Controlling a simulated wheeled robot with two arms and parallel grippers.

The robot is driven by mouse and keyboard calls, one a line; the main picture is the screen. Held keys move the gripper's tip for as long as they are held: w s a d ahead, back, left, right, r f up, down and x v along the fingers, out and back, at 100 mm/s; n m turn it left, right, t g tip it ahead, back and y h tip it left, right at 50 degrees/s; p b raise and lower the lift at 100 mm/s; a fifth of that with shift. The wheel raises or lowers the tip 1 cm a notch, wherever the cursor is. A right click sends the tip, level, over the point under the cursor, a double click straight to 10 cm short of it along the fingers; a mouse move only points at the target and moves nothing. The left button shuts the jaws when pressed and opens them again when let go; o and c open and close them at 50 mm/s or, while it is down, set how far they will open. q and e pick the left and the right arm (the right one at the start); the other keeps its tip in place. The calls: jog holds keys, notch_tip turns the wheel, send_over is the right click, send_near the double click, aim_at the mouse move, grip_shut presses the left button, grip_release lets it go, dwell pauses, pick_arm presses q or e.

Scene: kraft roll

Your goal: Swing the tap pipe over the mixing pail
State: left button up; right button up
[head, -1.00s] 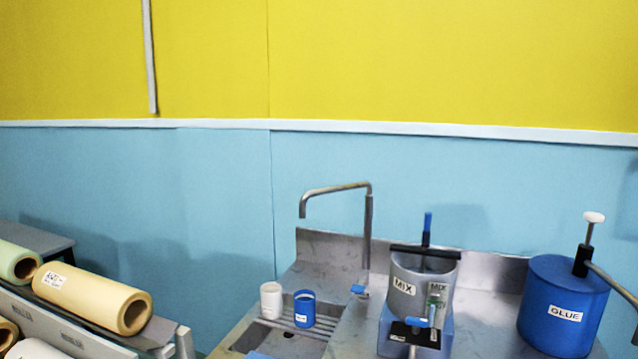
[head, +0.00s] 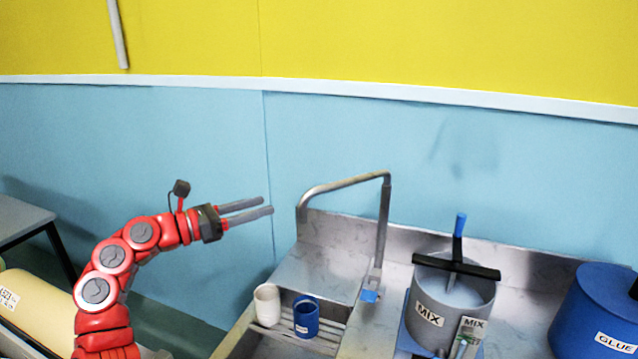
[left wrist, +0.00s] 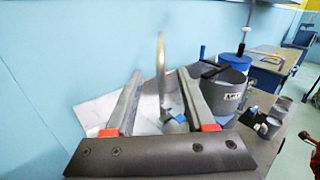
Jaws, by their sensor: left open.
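The grey metal tap pipe (head: 345,184) rises from the back of the sink counter, and its spout end points left over the sink basin. The grey mixing pail (head: 452,301), labelled MIX, stands to the right of the tap with a dark bar and a blue handle across its top. My left gripper (head: 247,208) is open and empty, left of the spout and apart from it. In the left wrist view the tap pipe (left wrist: 161,65) shows between the two open fingers, farther off, with the mixing pail (left wrist: 225,88) to the right. My right gripper is not in the head view.
A white cup (head: 267,305) and a blue cup (head: 306,316) stand by the basin below the spout. A blue GLUE drum (head: 598,315) stands right of the pail. A paper roll (head: 35,305) lies at left. The wall is close behind the tap.

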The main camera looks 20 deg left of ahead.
aim_at(316, 191)
pick_arm(q)
jog(key=p+x, duration=0.5)
jog(key=x, duration=0.9)
jog(key=shift+w+d+r, duration=0.15)
jog(key=shift+d, duration=0.05)
jog(key=shift+w+d+f+p, duration=0.2)
jog(key=shift+w+d+p, duration=0.15)
jog(key=shift+w, duration=0.1)
grip_shut()
dwell(0.3)
